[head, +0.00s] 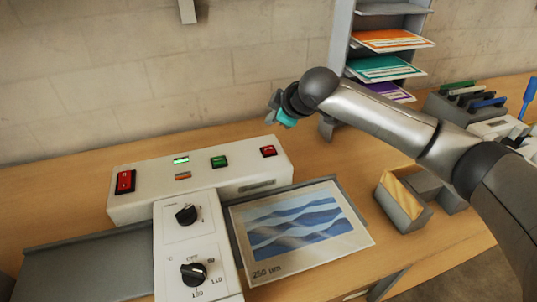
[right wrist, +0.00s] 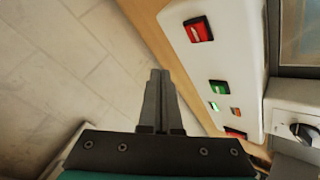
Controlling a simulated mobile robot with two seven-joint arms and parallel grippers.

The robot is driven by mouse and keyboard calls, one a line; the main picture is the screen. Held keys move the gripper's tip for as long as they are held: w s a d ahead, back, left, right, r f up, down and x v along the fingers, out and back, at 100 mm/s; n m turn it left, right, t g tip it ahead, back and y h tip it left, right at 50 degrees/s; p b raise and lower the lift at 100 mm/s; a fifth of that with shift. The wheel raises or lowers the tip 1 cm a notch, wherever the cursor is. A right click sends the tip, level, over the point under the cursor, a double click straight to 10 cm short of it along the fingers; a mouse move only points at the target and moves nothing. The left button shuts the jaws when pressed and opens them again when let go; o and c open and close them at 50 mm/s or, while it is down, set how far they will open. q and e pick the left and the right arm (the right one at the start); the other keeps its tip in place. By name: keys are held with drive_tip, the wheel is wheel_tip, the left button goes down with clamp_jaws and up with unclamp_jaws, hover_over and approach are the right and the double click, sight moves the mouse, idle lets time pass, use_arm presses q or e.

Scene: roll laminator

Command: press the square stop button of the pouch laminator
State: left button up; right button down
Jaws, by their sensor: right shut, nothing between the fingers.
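The pouch laminator (head: 150,205) is a white box on the wooden table. Its square red button (head: 268,151) is at the right end of the top; it also shows in the right wrist view (right wrist: 198,29). A square green button (head: 219,162) is to its left, and a larger red switch (head: 125,181) is at the far left end. My right gripper (head: 273,104) is shut and empty, above the laminator's back right side and apart from it. In the right wrist view its fingertips (right wrist: 158,73) are together, left of the buttons. My left gripper is out of view.
A pouch with blue waves (head: 305,225) lies on a dark tray right of the dial panel (head: 190,250). A paper rack (head: 345,60), a grey box (head: 402,208) and a pen holder (head: 465,105) stand to the right. The stone wall (head: 120,70) is close behind.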

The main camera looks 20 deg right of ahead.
drive_tip(key=b, duration=0.5)
hover_over(272, 151)
wheel_tip(272, 151, down, 5)
drive_tip(key=shift+f, duration=0.7)
drive_tip(key=shift+f, duration=0.2)
idle(1.1)
drive_tip(key=shift+f+p, duration=0.25)
drive_tip(key=shift+p, duration=0.05)
drive_tip(key=shift+f, duration=0.5)
idle(0.7)
drive_tip(key=shift+r+p, duration=0.85)
drive_tip(key=shift+p, duration=0.4)
